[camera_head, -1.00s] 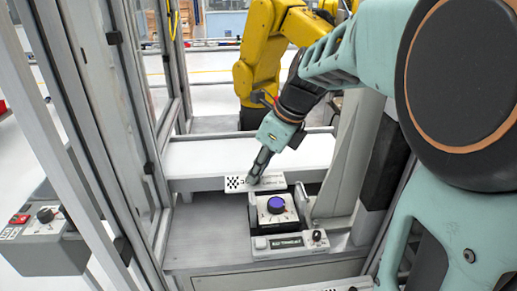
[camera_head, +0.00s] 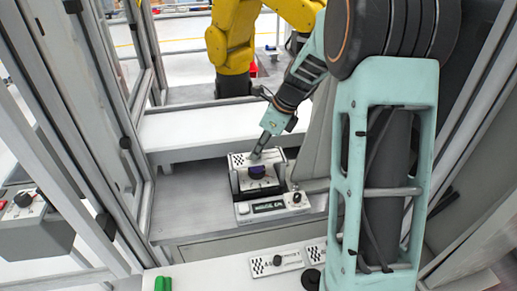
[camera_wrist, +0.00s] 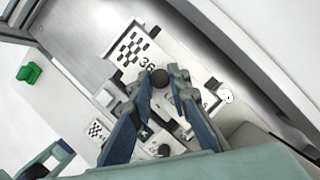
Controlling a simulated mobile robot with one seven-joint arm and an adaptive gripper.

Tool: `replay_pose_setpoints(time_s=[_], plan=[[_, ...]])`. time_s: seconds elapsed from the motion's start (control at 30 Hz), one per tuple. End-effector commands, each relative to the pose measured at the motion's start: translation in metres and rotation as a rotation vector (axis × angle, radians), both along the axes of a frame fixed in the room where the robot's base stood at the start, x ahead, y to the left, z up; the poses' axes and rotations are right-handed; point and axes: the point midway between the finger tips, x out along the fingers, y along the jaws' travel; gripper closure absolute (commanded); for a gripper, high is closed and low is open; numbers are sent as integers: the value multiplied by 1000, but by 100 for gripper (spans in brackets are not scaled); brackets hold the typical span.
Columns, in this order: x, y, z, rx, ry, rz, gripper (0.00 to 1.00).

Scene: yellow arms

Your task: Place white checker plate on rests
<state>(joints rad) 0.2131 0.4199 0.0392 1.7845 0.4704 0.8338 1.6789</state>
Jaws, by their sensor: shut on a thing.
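The white checker plate (camera_head: 240,160) has a black checker patch at its left end. I cannot tell whether the plate touches the fixture. My gripper (camera_head: 256,154) is over the plate's middle. In the wrist view the plate (camera_wrist: 124,62) shows its checker patch and the printed digits 36. There my gripper (camera_wrist: 160,80) has its fingers on both sides of the plate's dark knob (camera_wrist: 160,77), shut on it. The fingers hide part of the plate.
A panel with a display (camera_head: 269,206) and knob (camera_head: 297,198) is in front of the fixture. More checker plates (camera_head: 276,263) and a green object (camera_head: 163,284) lie on the near white surface. A white shelf (camera_head: 200,130) is behind. A yellow arm (camera_head: 232,40) stands beyond. Metal posts (camera_head: 125,150) line the left.

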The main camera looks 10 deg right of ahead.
Motion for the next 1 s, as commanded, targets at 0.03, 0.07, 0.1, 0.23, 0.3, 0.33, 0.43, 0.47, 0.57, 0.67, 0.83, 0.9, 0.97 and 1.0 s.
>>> replay_pose_setpoints(time_s=[0.03, 0.07, 0.1, 0.23, 0.3, 0.33, 0.43, 0.47, 0.57, 0.67, 0.83, 0.9, 0.97, 1.0], plan=[[0, 0, -1, 0, -1, 0, 100], [1, 0, -1, 1, -3, -1, 100], [1, 0, 0, 1, -3, -1, 100], [1, 0, -1, 1, -3, -1, 100], [0, 0, -3, 0, -2, -1, 100], [0, 0, -4, 0, -2, -1, 100], [0, 0, -3, 0, -1, 0, 74], [0, 0, -3, 0, -1, 0, 70], [0, 0, -3, 0, -1, 0, 66], [0, 0, -3, 0, -1, 0, 66], [1, 0, 1, 0, -3, 0, 66], [0, -2, 6, -1, -5, -1, 66], [-2, -5, 14, -1, -5, -1, 66], [-3, -7, 21, -1, -7, -1, 66]])
